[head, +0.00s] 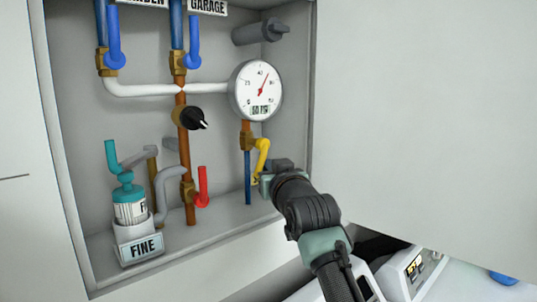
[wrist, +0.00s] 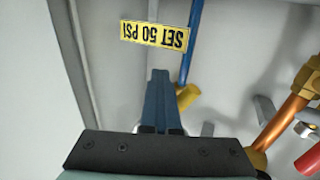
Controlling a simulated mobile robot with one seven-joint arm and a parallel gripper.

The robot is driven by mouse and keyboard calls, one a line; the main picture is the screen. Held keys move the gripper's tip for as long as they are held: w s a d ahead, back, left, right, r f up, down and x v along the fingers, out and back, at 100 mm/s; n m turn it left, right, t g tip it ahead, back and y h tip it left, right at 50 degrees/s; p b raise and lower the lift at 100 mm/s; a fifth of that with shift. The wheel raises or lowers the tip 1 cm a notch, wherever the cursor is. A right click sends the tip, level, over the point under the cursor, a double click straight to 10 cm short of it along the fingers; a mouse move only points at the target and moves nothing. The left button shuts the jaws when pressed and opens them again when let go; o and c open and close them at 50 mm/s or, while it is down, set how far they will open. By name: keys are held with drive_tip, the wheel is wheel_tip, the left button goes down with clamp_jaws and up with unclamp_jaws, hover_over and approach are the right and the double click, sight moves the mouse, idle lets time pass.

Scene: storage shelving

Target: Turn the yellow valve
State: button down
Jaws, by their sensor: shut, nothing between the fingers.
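The yellow valve (head: 262,150) is a bent lever on a brass fitting below the round gauge, with its end hanging down. My gripper (head: 258,181) is inside the cabinet at the lever's lower end, reaching in from the lower right. In the wrist view the two dark blue fingers (wrist: 160,75) are shut together and empty. The yellow lever's end (wrist: 187,96) shows just right of the fingers, partly hidden by them. I cannot tell whether they touch it.
The gauge (head: 256,90) is above the valve. A red lever (head: 202,188), a black knob (head: 190,118), blue levers (head: 114,48) and a teal-topped "FINE" filter (head: 130,205) are to the left. A yellow "SET 50 PSI" label (wrist: 154,35) is on the back wall. The white cabinet door (head: 430,120) bounds the right.

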drive_tip(key=shift+s+a, duration=0.3)
drive_tip(key=shift+a, duration=0.15)
drive_tip(key=shift+s+a, duration=0.35)
drive_tip(key=shift+s, duration=0.05)
drive_tip(key=shift+a+r, duration=0.1)
idle(0.5)
drive_tip(key=shift+s+a+r, duration=0.2)
drive_tip(key=shift+s+a, duration=0.2)
drive_tip(key=shift+s, duration=0.1)
drive_tip(key=shift+r, duration=0.1)
drive_tip(key=shift+s+a+r+p, duration=0.35)
drive_tip(key=shift+s+p, duration=0.05)
idle(0.5)
